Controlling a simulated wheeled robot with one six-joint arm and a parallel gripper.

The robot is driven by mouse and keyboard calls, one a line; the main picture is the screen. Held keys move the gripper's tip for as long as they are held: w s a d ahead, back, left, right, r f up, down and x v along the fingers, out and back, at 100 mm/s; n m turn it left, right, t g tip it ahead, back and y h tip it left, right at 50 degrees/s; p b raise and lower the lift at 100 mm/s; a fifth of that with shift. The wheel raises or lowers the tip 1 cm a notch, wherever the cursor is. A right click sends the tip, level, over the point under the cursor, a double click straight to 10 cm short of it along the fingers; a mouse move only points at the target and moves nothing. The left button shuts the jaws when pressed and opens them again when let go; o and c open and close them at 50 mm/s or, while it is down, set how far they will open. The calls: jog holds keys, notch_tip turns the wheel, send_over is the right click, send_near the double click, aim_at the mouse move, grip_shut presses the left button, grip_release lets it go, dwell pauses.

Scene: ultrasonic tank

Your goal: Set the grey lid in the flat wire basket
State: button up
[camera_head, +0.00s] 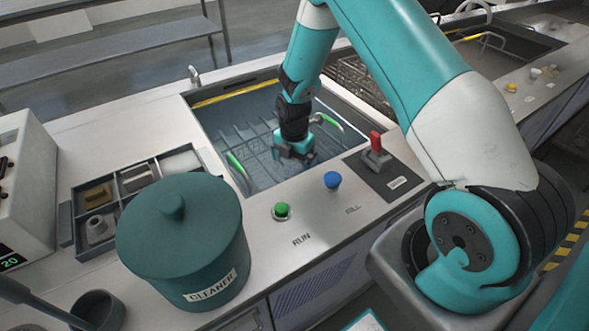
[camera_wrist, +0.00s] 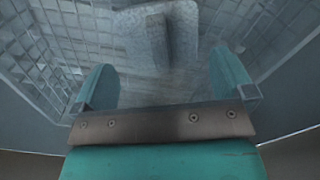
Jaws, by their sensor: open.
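My gripper (camera_head: 297,150) is open and points down into the tank; in the wrist view its two teal fingers (camera_wrist: 165,82) stand wide apart with nothing held between them. A mottled grey piece (camera_wrist: 180,20) lies beyond the fingertips, partly cut off by the top edge of the wrist view. It looks like the grey lid, but I cannot tell for sure. Wire mesh walls (camera_wrist: 55,45) surround it. In the head view, a wire basket with green handles (camera_head: 237,165) sits in the tank, and my gripper hides part of it. A dark wire mesh basket (camera_head: 352,78) shows behind my arm.
A teal CLEANER pot (camera_head: 180,245) stands at the front left. A divided tray (camera_head: 68,222) with small parts lies behind it. A green button (camera_head: 281,210), a blue button (camera_head: 332,180) and a red switch (camera_head: 376,141) line the tank's front edge.

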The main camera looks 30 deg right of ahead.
aim_at(294, 171)
jog(key=s+a+r+m+y, duration=0.1)
jog(key=s+a+r+m, duration=0.4)
jog(key=r, duration=0.6)
jog(key=s+a+r+m+y, duration=0.15)
jog(key=s+a+r, duration=0.35)
jog(key=r, duration=0.7)
jog(key=s+a+r+m+y, duration=0.1)
jog(key=s+a+r+m, duration=0.3)
jog(key=s, duration=0.4)
jog(key=s+a+r+m, duration=0.3)
jog(key=s+a+m, duration=0.1)
jog(key=s, duration=0.4)
jog(key=shift+s+r+m+y, duration=0.2)
jog(key=shift+r+m+y, duration=0.2)
jog(key=shift+m, duration=0.35)
